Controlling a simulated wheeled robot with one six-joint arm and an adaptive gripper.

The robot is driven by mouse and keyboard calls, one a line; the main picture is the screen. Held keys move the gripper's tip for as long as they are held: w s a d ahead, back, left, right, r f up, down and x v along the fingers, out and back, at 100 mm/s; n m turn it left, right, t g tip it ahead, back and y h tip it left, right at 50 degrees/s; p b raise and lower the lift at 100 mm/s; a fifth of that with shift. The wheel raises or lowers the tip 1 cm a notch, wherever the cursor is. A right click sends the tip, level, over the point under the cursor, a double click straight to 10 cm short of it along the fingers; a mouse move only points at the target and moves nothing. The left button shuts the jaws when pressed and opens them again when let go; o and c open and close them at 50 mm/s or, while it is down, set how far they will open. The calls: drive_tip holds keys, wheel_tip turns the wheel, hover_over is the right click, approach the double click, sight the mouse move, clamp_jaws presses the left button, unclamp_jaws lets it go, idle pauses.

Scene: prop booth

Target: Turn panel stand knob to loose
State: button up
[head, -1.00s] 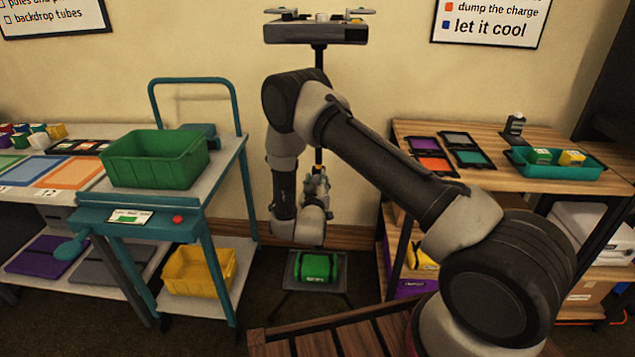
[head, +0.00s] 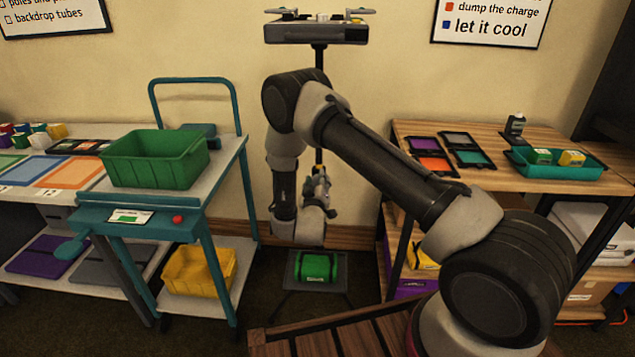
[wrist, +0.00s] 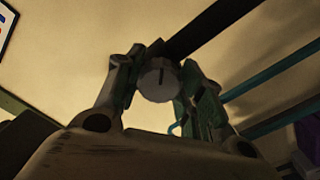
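The panel stand (head: 319,64) rises behind my arm as a dark pole, with a wide grey panel head (head: 315,33) on top. Its knob (wrist: 158,84) is a round grey disc with a dark line on its face, close in the wrist view. My gripper (wrist: 160,88) has one finger on each side of the knob, seemingly touching it. In the head view my gripper (head: 318,186) is at the pole, low below my arm, and the knob cannot be made out there. Any loose or tight marking is not legible.
A teal cart (head: 207,218) with a green bin (head: 157,160) stands left of the stand. A wooden shelf unit (head: 405,135) with a teal tray (head: 556,172) stands right. A green bag (head: 318,268) lies at the stand's foot.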

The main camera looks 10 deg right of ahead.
drive_tip(key=o, duration=0.3)
drive_tip(key=v, duration=1.2)
